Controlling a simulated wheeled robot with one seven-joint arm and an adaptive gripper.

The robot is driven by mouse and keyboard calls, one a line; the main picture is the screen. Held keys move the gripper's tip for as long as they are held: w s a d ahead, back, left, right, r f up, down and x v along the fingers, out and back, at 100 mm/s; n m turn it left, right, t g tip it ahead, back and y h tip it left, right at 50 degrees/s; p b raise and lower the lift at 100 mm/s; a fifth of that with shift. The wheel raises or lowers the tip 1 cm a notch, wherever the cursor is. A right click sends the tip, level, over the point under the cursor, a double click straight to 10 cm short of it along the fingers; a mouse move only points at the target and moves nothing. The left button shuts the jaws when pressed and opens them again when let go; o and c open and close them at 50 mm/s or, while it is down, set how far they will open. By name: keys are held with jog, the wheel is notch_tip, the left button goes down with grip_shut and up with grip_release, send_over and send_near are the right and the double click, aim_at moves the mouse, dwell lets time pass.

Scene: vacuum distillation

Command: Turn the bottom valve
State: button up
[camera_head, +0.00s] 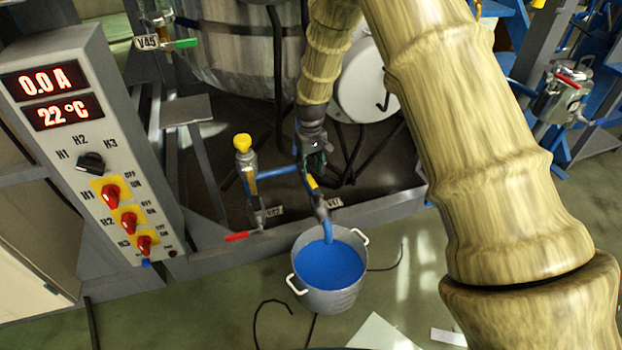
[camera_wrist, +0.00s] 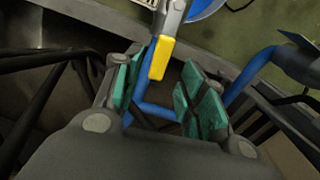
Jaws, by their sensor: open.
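The valve's yellow handle (camera_head: 313,183) sits on the pipe just above the bucket, next to a small label that is hard to read. In the wrist view the yellow handle (camera_wrist: 161,58) shows between the finger pads, closer to the left one. My gripper (camera_head: 313,150) points down at this valve from above and partly hides it. In the wrist view my gripper (camera_wrist: 163,88) is open, with its teal pads apart on either side of the handle. I cannot tell whether a pad touches it.
A metal bucket (camera_head: 332,299) of blue liquid stands below the outlet. To the left are a red-handled valve (camera_head: 240,236), a yellow knob (camera_head: 242,142) and blue pipes (camera_head: 278,171). A control panel (camera_head: 70,135) stands far left. A steel vessel (camera_head: 235,60) is behind. Black hoses surround my gripper.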

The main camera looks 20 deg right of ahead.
aim_at(311, 180)
jog(key=shift+f+b, duration=0.5)
jog(key=shift+f, duration=1.4)
grip_shut()
